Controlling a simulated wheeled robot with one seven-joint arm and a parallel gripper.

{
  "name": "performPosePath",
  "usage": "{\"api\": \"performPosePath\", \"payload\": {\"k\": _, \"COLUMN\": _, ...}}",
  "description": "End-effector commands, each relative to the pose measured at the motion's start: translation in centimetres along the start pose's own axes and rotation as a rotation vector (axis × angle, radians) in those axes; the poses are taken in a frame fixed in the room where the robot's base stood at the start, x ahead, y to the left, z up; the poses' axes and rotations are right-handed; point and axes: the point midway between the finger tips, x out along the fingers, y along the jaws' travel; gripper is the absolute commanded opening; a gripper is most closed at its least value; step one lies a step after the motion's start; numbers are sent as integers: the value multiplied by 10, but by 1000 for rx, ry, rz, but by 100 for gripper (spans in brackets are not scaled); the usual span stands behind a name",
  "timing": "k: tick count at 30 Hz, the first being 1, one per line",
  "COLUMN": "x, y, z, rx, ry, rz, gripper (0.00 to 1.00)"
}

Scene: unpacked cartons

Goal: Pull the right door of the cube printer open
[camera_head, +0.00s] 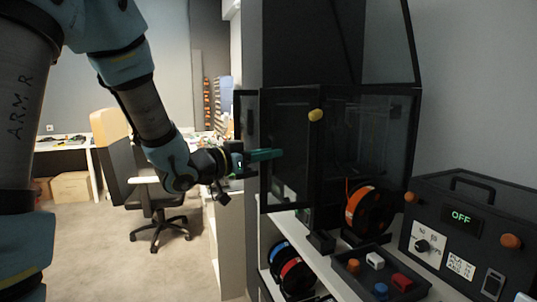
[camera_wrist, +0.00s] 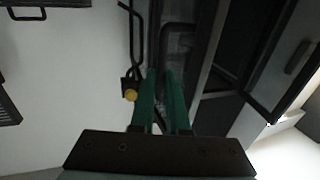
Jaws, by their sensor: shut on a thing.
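The cube printer (camera_head: 370,140) is a dark-framed enclosure with clear panels, standing on a white shelf unit. A dark-framed door panel (camera_head: 287,188) is at its left side in the head view, with a narrower framed panel (camera_head: 246,104) beyond it. My gripper (camera_head: 278,154) reaches in from the left, its green fingers in front of the door panel. In the wrist view my gripper (camera_wrist: 167,76) is closed around a dark bar (camera_wrist: 176,24), which appears to be the door handle. The grasp itself is partly hidden. Another handled panel (camera_wrist: 285,75) is at right there.
An orange spool (camera_head: 365,212) stands at the printer's front. Blue and red spools (camera_head: 284,262) are on the lower shelf. An office chair (camera_head: 133,165) and open floor are at left.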

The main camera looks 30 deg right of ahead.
Motion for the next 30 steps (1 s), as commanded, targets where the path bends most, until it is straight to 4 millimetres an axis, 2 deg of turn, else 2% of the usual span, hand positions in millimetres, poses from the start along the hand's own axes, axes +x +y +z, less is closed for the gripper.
{"api": "performPosePath", "payload": {"k": 1, "x": 2, "y": 2, "z": -2, "rx": 2, "ry": 4, "rz": 6, "gripper": 0}}
{"api": "performPosePath", "payload": {"k": 2, "x": 2, "y": 2, "z": -2, "rx": 2, "ry": 4, "rz": 7, "gripper": 16}}
{"api": "performPosePath", "payload": {"k": 9, "x": 1, "y": 1, "z": -1, "rx": 1, "ry": 2, "rz": 4, "gripper": 43}}
{"api": "performPosePath", "payload": {"k": 17, "x": 0, "y": 0, "z": 0, "rx": 1, "ry": 2, "rz": 2, "gripper": 43}}
{"api": "performPosePath", "payload": {"k": 20, "x": -6, "y": 0, "z": 0, "rx": 2, "ry": 2, "rz": 0, "gripper": 43}}
{"api": "performPosePath", "payload": {"k": 23, "x": -20, "y": 0, "z": 1, "rx": 1, "ry": 2, "rz": -1, "gripper": 43}}
{"api": "performPosePath", "payload": {"k": 30, "x": -68, "y": -1, "z": 1, "rx": 4, "ry": 3, "rz": -2, "gripper": 43}}
